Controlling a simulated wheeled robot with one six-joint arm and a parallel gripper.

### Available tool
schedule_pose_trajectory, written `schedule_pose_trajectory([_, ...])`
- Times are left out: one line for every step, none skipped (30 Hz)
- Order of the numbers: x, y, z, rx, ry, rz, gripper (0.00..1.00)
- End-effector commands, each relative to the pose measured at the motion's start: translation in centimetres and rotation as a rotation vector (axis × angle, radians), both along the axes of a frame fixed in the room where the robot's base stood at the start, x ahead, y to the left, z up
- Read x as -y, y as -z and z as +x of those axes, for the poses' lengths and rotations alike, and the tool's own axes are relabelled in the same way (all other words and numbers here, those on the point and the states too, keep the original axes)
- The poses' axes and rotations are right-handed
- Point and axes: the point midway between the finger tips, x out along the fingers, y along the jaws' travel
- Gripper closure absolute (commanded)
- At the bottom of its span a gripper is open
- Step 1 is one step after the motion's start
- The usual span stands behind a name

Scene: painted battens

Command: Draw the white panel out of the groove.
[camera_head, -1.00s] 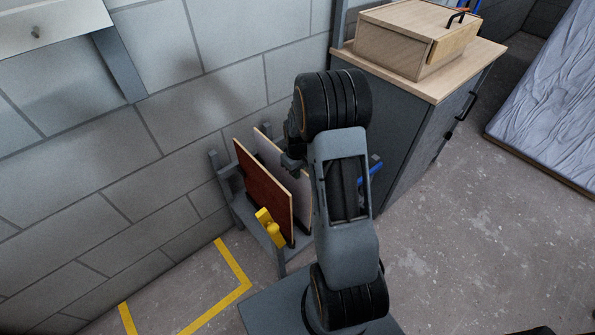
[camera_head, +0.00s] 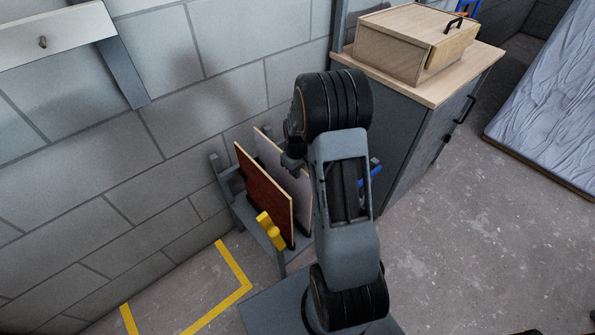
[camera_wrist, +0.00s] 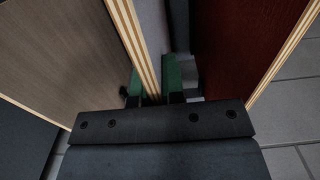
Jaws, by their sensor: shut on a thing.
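The white panel (camera_head: 291,183) stands on edge in a grey rack (camera_head: 242,211) by the wall, behind a dark red panel (camera_head: 263,193). My gripper (camera_head: 293,160) is at the white panel's upper edge, partly hidden by my arm. In the wrist view the gripper's green-padded fingers (camera_wrist: 153,78) are shut on the white panel (camera_wrist: 134,40), one on each side of its layered edge. The red panel (camera_wrist: 232,45) stands to the right, apart from the fingers. The groove and the panel's lower edge are hidden.
A yellow piece (camera_head: 269,229) sits at the front of the rack before the red panel. A grey cabinet (camera_head: 398,135) with a wooden box (camera_head: 392,50) on it stands close on the right. Yellow tape (camera_head: 236,262) marks clear floor at front left.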

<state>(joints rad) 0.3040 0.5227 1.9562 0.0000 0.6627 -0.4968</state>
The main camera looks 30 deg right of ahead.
Motion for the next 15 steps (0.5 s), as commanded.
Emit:
schedule_pose_trajectory([0.0, -0.5, 0.1, 0.003, 0.000, -0.001, 1.00])
schedule_pose_trajectory([0.0, -0.6, 0.1, 0.003, 0.000, -0.001, 1.00])
schedule_pose_trajectory([0.0, -0.8, 0.1, 0.003, 0.000, -0.001, 1.00])
schedule_pose_trajectory([0.0, -0.9, 0.1, 0.003, 0.000, -0.001, 1.00])
schedule_pose_trajectory([0.0, -1.0, 0.1, 0.003, 0.000, -0.001, 1.00])
schedule_pose_trajectory([0.0, -1.1, 0.1, 0.003, 0.000, -0.001, 1.00])
schedule_pose_trajectory([0.0, -1.3, 0.1, 0.003, 0.000, -0.001, 1.00])
schedule_pose_trajectory([0.0, -1.4, 0.1, 0.003, 0.000, -0.001, 1.00])
schedule_pose_trajectory([0.0, -1.5, 0.1, 0.003, 0.000, -0.001, 1.00])
schedule_pose_trajectory([0.0, -1.7, 0.1, 0.003, 0.000, -0.001, 1.00])
schedule_pose_trajectory([0.0, -1.8, 0.1, 0.003, 0.000, -0.001, 1.00])
schedule_pose_trajectory([0.0, -1.9, 0.1, 0.003, 0.000, -0.001, 1.00])
schedule_pose_trajectory([0.0, -2.0, 0.1, 0.003, 0.000, -0.001, 1.00])
schedule_pose_trajectory([0.0, -2.2, 0.1, 0.003, 0.000, -0.001, 1.00])
schedule_pose_trajectory([0.0, -2.3, 0.1, 0.003, 0.000, -0.001, 1.00])
